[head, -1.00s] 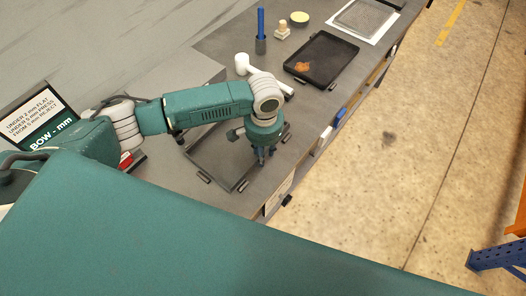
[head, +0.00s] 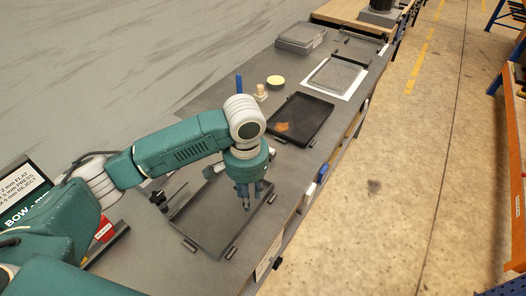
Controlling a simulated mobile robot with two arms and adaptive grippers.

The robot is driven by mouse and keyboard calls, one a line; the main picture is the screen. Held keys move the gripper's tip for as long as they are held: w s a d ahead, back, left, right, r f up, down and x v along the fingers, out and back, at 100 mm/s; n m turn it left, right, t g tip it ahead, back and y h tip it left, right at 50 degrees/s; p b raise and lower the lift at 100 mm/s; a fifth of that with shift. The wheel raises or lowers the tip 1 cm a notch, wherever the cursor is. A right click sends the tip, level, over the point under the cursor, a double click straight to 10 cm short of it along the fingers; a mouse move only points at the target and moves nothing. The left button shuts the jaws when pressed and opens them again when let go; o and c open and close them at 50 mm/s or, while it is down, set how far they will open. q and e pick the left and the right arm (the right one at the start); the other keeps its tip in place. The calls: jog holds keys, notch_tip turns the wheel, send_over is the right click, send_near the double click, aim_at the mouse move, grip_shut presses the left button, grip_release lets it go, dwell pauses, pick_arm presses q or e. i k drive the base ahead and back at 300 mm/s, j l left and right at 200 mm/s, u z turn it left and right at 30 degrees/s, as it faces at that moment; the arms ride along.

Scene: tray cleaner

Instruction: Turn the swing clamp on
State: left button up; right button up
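A small dark fitting with a knob (head: 157,199), which looks like the swing clamp, stands at the left edge of a dark rectangular tray or frame (head: 207,246) on the grey bench. Which way its arm points is too small to tell. My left gripper (head: 246,206) points down over the right part of this frame, to the right of and apart from the fitting. Its dark fingers show below the teal wrist, with nothing visible held. Whether they are spread or closed is unclear. My arm hides part of the frame's far side. My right gripper is not in view.
Beyond the frame lie a black tray (head: 318,112) with an orange stain (head: 283,127), a yellow-topped round tin (head: 276,82), a blue-handled tool (head: 239,84) and a grey tray on a white sheet (head: 334,75). A sign (head: 15,195) and red object (head: 104,229) stand left.

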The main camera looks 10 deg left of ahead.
aim_at(159, 198)
jog(key=k+l, duration=0.65)
jog(key=k, duration=0.25)
